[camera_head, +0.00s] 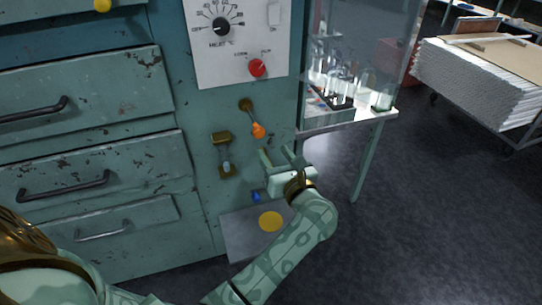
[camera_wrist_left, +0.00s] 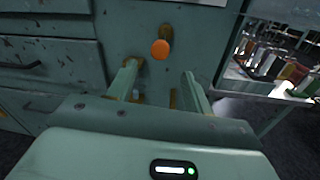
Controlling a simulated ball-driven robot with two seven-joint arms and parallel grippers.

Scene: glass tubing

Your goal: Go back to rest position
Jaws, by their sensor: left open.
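My left gripper (camera_head: 282,158) is in front of the green cabinet, just below and right of an orange-tipped lever (camera_head: 258,130). In the left wrist view its two fingers (camera_wrist_left: 160,82) are spread apart with nothing between them. The orange knob (camera_wrist_left: 160,49) shows beyond and above the fingertips there, apart from them. My left arm comes up from the bottom of the head view. My right gripper is in neither view.
The cabinet panel carries a dial (camera_head: 221,25), a red knob (camera_head: 257,68) and a brass switch (camera_head: 222,150). Drawers with dark handles (camera_head: 64,186) are at left. A glass-sided shelf (camera_head: 345,122) holds glassware at right. A loaded cart (camera_head: 475,85) stands farther right; the floor between is clear.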

